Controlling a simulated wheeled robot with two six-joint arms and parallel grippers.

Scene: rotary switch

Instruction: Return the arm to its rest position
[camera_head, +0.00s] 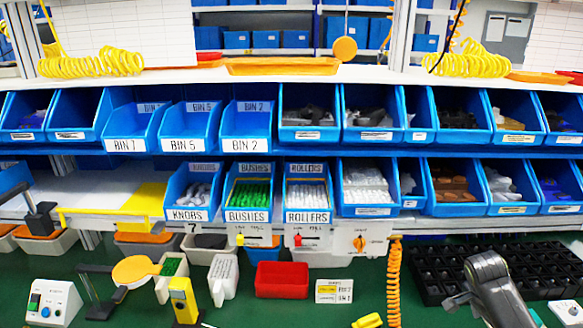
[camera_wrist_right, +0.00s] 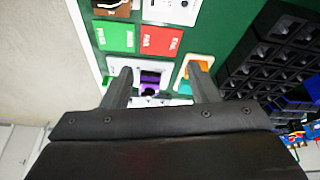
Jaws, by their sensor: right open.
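My right arm (camera_head: 490,285) comes in at the lower right of the head view, over the green bench beside the black compartment tray. Its fingertips are hard to make out there. In the right wrist view my right gripper (camera_wrist_right: 161,86) has its two fingers wide apart, with nothing held between them. A purple part and a white panel show beyond the gap, apparently below the fingers. The rotary switch, a white panel with an orange knob (camera_head: 360,243), sits under the shelf, left of the arm and apart from it. My left gripper is not in view.
A black compartment tray (camera_head: 440,265) lies at the right, close to my right arm. An orange coiled hose (camera_head: 393,280) hangs left of the arm. A red bin (camera_head: 282,280) stands mid-bench. Blue bins fill the shelves above. Green (camera_wrist_right: 118,36) and red (camera_wrist_right: 160,40) labels show in the wrist view.

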